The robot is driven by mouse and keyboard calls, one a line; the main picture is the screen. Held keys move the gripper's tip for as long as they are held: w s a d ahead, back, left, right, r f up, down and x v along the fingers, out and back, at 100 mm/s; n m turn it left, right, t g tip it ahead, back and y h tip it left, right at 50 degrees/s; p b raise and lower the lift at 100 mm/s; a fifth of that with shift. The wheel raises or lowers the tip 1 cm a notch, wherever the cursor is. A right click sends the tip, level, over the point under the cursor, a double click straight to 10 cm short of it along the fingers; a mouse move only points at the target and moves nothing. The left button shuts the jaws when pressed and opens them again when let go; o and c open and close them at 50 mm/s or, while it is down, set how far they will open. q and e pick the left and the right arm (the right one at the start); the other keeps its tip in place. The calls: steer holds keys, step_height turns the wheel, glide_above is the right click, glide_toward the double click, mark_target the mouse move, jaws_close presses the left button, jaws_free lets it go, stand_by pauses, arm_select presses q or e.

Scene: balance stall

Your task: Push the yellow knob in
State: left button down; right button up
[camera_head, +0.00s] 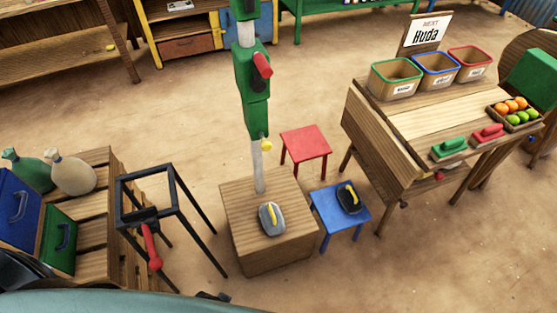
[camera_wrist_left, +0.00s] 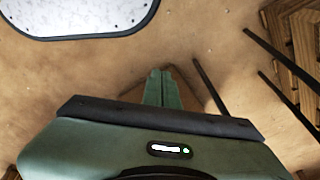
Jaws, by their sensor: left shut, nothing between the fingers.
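The yellow knob (camera_head: 266,146) is a small round knob on the side of the upright metal pole (camera_head: 258,165), below a green housing (camera_head: 256,95) with a red part. The pole stands at the back of a wooden block (camera_head: 290,205). In the left wrist view my left gripper (camera_wrist_left: 162,74) has its green fingers together with nothing between them, over brown floor. The knob does not show in that view. I cannot make out the left gripper in the head view. My right gripper is not in view.
A grey weight (camera_head: 264,220) with a yellow handle sits on the block. A red stool (camera_head: 312,156) and a blue stool (camera_head: 330,222) stand to its right, a black metal frame (camera_head: 173,185) to its left. A wooden stall table (camera_head: 377,148) stands further right.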

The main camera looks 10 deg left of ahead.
arm_select(q)
steer(key=w+d+r+t+b, duration=0.1)
steer(key=w+r+b, duration=0.2)
steer(key=w+r, duration=0.35)
steer(key=w+r+t+b, duration=0.1)
steer(key=w+r+b, duration=0.25)
steer(key=r, duration=0.55)
steer(key=m+t+h+b, duration=0.2)
steer(key=m+t+h, duration=0.85)
steer(key=m, duration=1.35)
glide_toward(266, 146)
steer(key=s+d+f, duration=0.1)
steer(key=s+d, duration=0.1)
steer(key=s, duration=0.4)
steer(key=w+d+p, duration=0.2)
steer(key=w+d, duration=0.1)
steer(key=w, duration=0.8)
steer(key=shift+d+f+h, duration=0.2)
steer(key=shift+d+h, duration=0.15)
steer(key=shift+h, duration=0.1)
steer(key=shift+w+g, duration=0.15)
steer(key=shift+g, duration=0.1)
